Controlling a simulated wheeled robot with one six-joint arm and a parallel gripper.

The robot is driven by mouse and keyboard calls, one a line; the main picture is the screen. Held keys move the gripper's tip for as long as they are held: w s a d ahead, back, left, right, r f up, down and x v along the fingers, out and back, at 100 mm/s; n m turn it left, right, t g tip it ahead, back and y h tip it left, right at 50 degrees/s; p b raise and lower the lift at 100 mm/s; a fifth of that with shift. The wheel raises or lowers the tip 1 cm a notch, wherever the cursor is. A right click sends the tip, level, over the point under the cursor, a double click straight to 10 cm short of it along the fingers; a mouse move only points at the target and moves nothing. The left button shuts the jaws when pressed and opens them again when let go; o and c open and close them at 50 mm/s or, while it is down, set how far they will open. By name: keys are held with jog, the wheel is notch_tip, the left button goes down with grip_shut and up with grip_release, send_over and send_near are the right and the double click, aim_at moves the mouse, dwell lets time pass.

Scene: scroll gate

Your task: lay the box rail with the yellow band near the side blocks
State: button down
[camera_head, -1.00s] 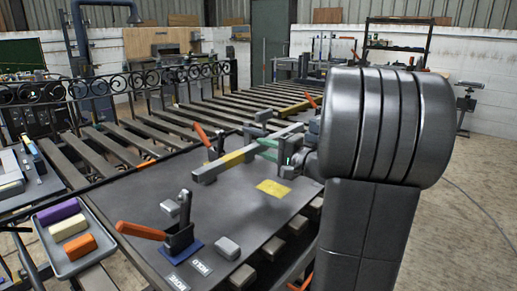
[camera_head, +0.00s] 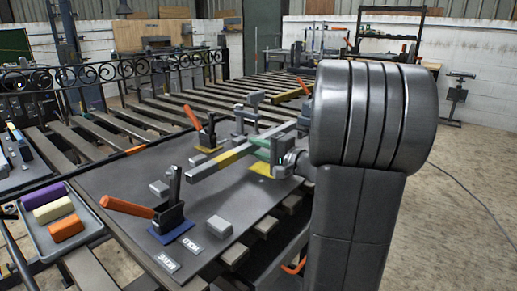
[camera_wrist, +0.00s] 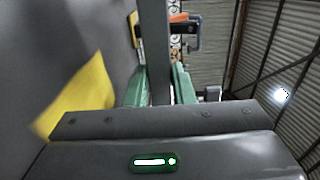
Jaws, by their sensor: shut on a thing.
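A long grey box rail (camera_head: 208,168) with a yellow band (camera_head: 231,156) is held level above the dark work plate (camera_head: 110,180). My gripper (camera_head: 273,148) has green fingers and is shut on the rail right of the band. In the wrist view the rail (camera_wrist: 155,50) runs between the green fingers. Small grey blocks, perhaps the side blocks, sit on the plate: one (camera_head: 160,188) left of the rail's near end, another (camera_head: 218,227) in front. The rail appears apart from both. My arm hides the plate's right part.
A toggle clamp with an orange handle (camera_head: 125,206) stands on a blue base at front left; another (camera_head: 193,117) stands behind the rail. A yellow patch (camera_head: 259,169) lies under the rail. A tray (camera_head: 85,236) of coloured bars is at left. Slats extend behind.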

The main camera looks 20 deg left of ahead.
dwell(0.4)
jog(key=c, duration=1.1)
grip_release()
jog(key=shift+c, duration=0.2)
jog(key=p+v, duration=0.1)
jog(key=v, duration=1.3)
jog(key=shift+a, duration=0.1)
jog(key=shift+x, duration=2.8)
jog(key=shift+r, duration=0.15)
jog(key=shift+r, duration=0.1)
